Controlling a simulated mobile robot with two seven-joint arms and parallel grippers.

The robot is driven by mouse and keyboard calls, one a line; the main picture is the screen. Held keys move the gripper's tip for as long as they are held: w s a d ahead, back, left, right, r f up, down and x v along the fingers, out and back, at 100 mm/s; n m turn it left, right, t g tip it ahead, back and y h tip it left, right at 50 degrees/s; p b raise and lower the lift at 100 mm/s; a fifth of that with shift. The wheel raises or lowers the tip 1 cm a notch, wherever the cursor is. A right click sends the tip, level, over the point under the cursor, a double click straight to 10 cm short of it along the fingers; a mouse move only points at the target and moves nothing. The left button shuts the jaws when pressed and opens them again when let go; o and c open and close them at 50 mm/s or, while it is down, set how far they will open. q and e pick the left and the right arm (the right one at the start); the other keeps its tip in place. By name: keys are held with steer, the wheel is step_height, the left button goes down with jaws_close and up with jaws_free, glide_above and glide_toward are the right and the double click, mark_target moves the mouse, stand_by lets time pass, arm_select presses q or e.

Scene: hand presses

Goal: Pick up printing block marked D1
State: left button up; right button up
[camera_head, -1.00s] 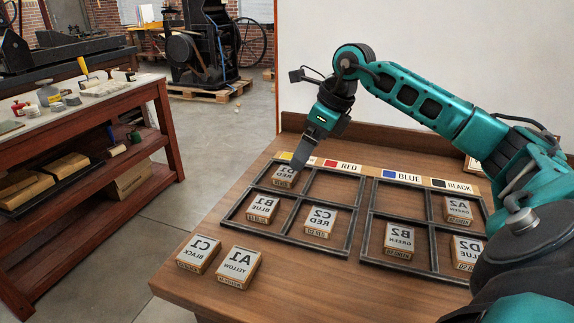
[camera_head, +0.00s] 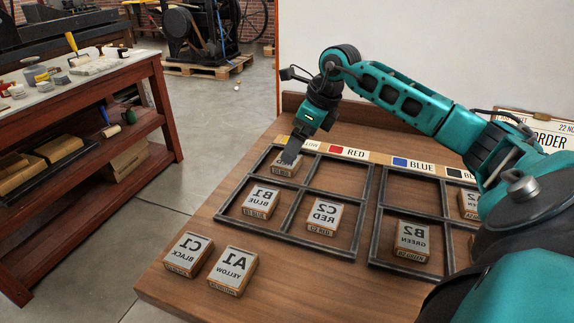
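The printing block D1 (camera_head: 283,172) sits in the far left compartment of the left tray (camera_head: 222,208). Its marking is mostly hidden now by my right gripper; in the earlier frame it reads D1 RED, mirrored. My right gripper (camera_head: 290,159) points down onto the block's top from the arm coming in from the right. The fingers are seen edge-on, so I cannot tell whether they are apart or touch the block. My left gripper is out of view.
Blocks B1 (camera_head: 261,200) and C2 (camera_head: 324,214) lie in the left tray's near compartments. B2 (camera_head: 411,238) is in the right tray. C1 (camera_head: 188,252) and A1 (camera_head: 233,268) lie on the bare wood in front. A colour-label strip (camera_head: 377,158) runs behind the trays.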

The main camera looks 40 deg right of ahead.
mark_target(278, 166)
steer(key=b+x, duration=0.1)
steer(key=x, duration=0.4)
steer(key=shift+w+f, duration=0.3)
steer(key=shift+c, duration=0.2)
steer(key=shift+r, duration=0.1)
steer(key=c, duration=1.1)
